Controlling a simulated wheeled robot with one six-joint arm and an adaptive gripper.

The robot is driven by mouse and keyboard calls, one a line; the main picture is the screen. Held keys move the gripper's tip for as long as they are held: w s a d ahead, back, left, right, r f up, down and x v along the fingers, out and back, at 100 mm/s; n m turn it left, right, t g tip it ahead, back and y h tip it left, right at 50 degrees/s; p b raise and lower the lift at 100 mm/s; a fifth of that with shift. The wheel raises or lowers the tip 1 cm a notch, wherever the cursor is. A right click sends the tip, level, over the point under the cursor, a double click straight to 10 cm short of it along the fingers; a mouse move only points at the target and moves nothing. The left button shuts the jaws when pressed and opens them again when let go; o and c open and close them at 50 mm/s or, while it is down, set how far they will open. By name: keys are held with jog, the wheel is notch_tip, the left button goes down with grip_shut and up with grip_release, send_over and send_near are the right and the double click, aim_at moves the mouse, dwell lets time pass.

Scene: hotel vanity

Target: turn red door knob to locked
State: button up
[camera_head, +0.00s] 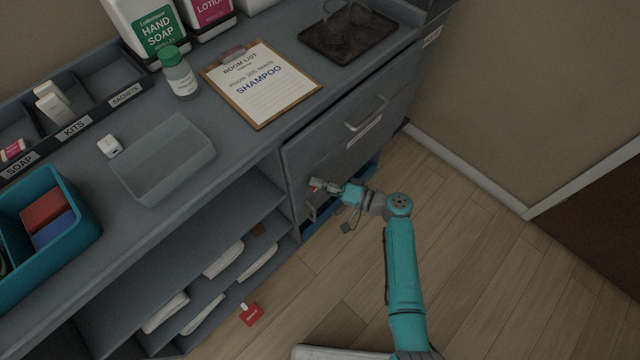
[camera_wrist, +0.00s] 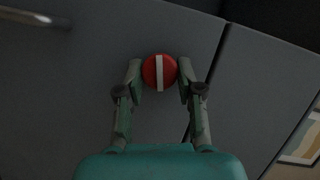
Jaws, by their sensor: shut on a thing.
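The red door knob (camera_wrist: 159,71) is round with a white bar across its face. In the wrist view the bar runs nearly upright. It sits on a dark grey cabinet door (camera_wrist: 90,80). My gripper (camera_wrist: 160,74) has one finger on each side of the knob and is shut on it. In the head view my gripper (camera_head: 326,187) is at the cabinet front below the drawer, and a small bit of the red knob (camera_head: 314,187) shows there. The rest of the knob is hidden behind the fingers.
A drawer handle (camera_head: 366,114) juts out above my gripper, and a door handle (camera_head: 311,210) is just below it. The counter holds a clipboard (camera_head: 292,102), a clear bin (camera_head: 190,135) and bottles. A red tag (camera_head: 251,315) lies low at the shelves. The floor to the right is clear.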

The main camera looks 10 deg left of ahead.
jog(key=shift+f+m+y, duration=0.15)
jog(key=shift+m+y, duration=0.45)
jog(key=shift+m, duration=0.8)
jog(key=o, duration=1.1)
jog(key=v, duration=1.2)
jog(key=shift+s+f, duration=0.1)
